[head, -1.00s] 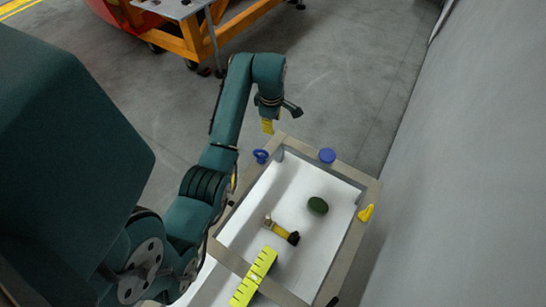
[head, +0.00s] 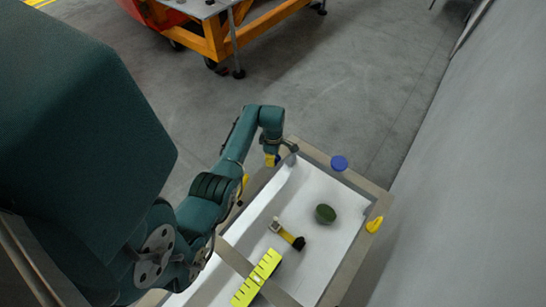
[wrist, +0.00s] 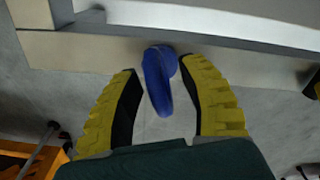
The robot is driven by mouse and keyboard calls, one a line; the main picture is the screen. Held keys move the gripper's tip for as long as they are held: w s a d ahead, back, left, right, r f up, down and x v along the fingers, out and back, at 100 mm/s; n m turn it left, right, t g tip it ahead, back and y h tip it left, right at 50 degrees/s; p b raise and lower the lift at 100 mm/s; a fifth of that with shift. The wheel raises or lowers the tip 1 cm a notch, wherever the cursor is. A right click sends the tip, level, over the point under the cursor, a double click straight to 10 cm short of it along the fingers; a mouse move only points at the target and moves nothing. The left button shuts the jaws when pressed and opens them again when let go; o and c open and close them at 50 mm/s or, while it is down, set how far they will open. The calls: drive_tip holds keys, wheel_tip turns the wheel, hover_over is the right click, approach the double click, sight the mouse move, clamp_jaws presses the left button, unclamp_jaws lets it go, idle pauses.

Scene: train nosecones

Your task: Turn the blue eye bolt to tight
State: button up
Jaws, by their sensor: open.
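The blue eye bolt (wrist: 158,80) shows in the wrist view, set in the side of the beige frame. Its ring points toward my gripper. My gripper (wrist: 158,66) is open, with one yellow, black-padded finger on each side of the bolt. A gap shows between the ring and each finger, and I see no clear contact.
A blue round knob (head: 339,163) and a yellow part (head: 374,225) sit on the frame. In the white tray (head: 300,187) lie a dark green object (head: 325,214) and a yellow-black tool (head: 289,236). A yellow ribbed bar (head: 258,278) lies nearer. An orange cart (head: 205,40) stands beyond open floor.

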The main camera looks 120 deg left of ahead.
drive_tip(key=shift+f, duration=0.3)
drive_tip(key=shift+c, duration=0.4)
clamp_jaws()
